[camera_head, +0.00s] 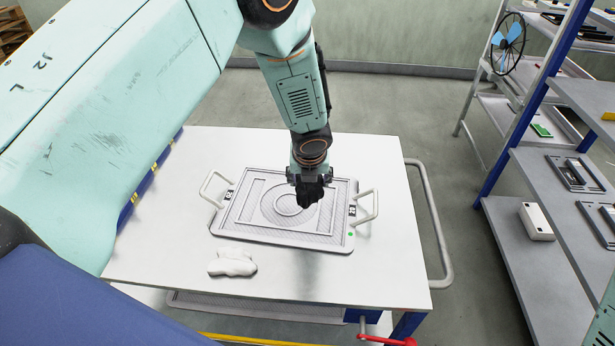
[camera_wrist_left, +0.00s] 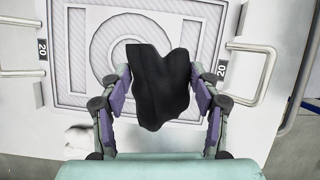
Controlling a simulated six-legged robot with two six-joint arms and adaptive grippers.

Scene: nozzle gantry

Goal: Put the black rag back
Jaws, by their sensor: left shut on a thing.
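The black rag (camera_wrist_left: 160,85) hangs bunched between the fingers of my left gripper (camera_wrist_left: 158,95) in the left wrist view. In the head view my left gripper (camera_head: 311,178) points down over the tray, and the dark rag (camera_head: 310,193) shows below it. The grey tray (camera_head: 240,222) lies on the white table and has raised rectangular and round outlines and two side handles. The rag covers part of the round outline, and I cannot tell whether it touches the tray. My right gripper is not in view.
A crumpled white rag (camera_head: 232,262) lies on the white table (camera_head: 330,278) in front of the tray. The table has a curved rail (camera_head: 437,235) at its right. A shelf rack (camera_head: 540,200) with several parts stands further right. The table's back left is clear.

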